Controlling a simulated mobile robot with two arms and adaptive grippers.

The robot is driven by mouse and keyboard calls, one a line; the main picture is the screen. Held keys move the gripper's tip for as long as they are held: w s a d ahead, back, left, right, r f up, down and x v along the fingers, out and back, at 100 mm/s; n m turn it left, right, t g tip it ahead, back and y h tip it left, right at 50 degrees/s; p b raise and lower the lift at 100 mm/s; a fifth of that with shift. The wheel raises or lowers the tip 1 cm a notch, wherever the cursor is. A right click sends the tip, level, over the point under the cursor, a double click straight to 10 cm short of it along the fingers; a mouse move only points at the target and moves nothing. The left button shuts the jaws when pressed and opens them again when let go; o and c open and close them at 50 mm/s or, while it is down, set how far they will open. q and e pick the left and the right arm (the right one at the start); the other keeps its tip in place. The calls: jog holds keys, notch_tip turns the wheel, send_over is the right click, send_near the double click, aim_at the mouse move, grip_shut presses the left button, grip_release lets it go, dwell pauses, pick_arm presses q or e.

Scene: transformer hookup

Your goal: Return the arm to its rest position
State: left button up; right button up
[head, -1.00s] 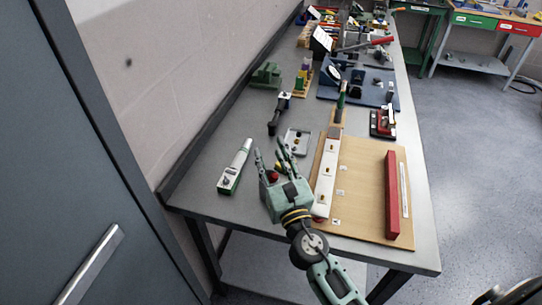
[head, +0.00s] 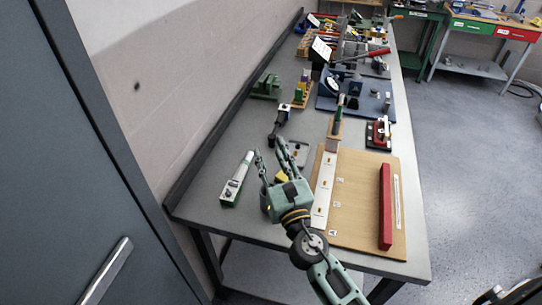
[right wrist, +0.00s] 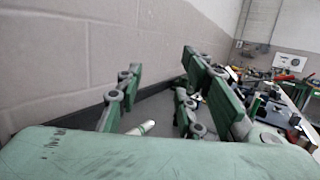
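My right gripper (head: 272,153) is over the near left part of the workbench (head: 240,219), its fingers pointing away from me. The fingers are spread apart and hold nothing. In the right wrist view the open gripper (right wrist: 155,85) shows several green fingers with an empty gap between them. The white and green handheld device (head: 236,178) lies on the bench left of the gripper and apart from it. A small grey plate (head: 299,152) lies just beyond the fingers, partly hidden. My left gripper is not in view.
A wooden board (head: 352,236) with a red bar (head: 385,206) lies right of my gripper. A blue fixture (head: 368,104) and a black and red clamp (head: 378,134) stand farther back. A wall runs along the left; a grey door (head: 75,150) is nearer.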

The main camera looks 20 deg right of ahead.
jog(key=shift+r+p, duration=0.35)
jog(key=shift+r, duration=0.2)
jog(key=shift+d, duration=0.1)
